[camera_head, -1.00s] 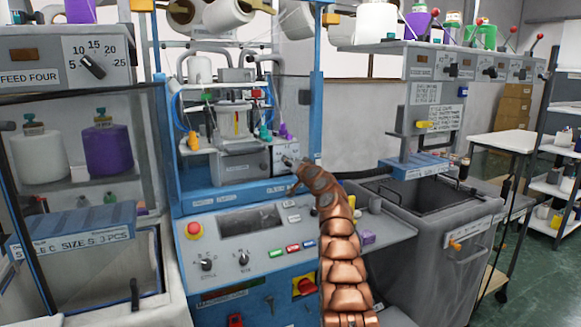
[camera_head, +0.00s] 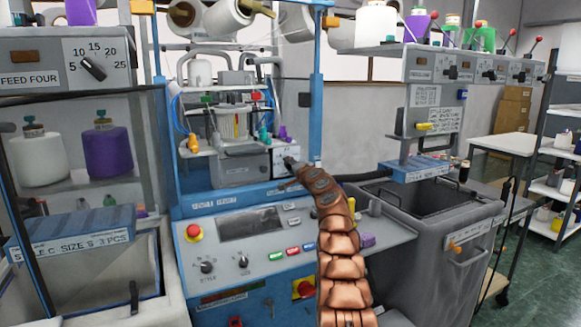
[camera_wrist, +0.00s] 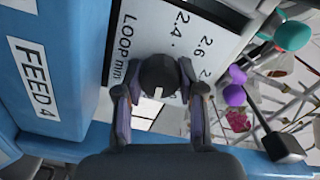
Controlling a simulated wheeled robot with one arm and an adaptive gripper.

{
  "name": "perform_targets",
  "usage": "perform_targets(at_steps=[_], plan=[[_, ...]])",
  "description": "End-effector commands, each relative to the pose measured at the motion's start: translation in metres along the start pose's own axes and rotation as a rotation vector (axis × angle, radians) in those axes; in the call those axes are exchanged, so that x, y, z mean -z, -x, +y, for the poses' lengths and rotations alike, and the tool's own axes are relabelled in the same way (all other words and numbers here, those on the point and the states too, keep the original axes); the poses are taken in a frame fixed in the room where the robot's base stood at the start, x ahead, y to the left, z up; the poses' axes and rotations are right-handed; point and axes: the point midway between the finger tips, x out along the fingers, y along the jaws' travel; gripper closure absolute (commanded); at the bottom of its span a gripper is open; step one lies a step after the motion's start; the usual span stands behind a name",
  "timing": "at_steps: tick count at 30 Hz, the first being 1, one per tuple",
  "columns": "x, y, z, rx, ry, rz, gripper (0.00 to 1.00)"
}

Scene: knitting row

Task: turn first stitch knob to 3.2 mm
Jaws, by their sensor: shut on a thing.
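The stitch knob (camera_wrist: 158,75) is dark and round with a short white mark on its lower side in the wrist view. It sits on a white dial plate (camera_wrist: 150,30) printed "LOOP mm", with 2.4 and 2.6 readable; other figures are partly hidden. My gripper (camera_wrist: 158,88) is shut on the knob, one finger on each side. The mark points down in the picture, away from the readable numbers; the value there is hidden. In the head view, my gripper (camera_head: 291,163) is at the small dial plate (camera_head: 285,152) on the blue machine, and the knob is covered.
A blue rail labelled FEED 4 (camera_wrist: 45,75) runs close on the left in the wrist view. Teal and purple pieces (camera_wrist: 234,95) and thin rods lie to the right. Below, a control panel with a red stop button (camera_head: 193,231) and a grey bin (camera_head: 440,225) flank my arm.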

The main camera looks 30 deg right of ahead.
Motion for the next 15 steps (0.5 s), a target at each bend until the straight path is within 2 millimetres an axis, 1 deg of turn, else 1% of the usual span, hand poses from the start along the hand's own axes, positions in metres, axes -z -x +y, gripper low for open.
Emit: perform_targets(at_steps=[11,12,15], plan=[[-0.0015,-0.0005,0.0018,-0.002,-0.004,-0.003,0.96],[-0.0016,-0.0005,0.0020,-0.003,-0.004,-0.003,0.60],[-0.0014,-0.0005,0.0015,-0.002,-0.003,-0.003,0.49]])
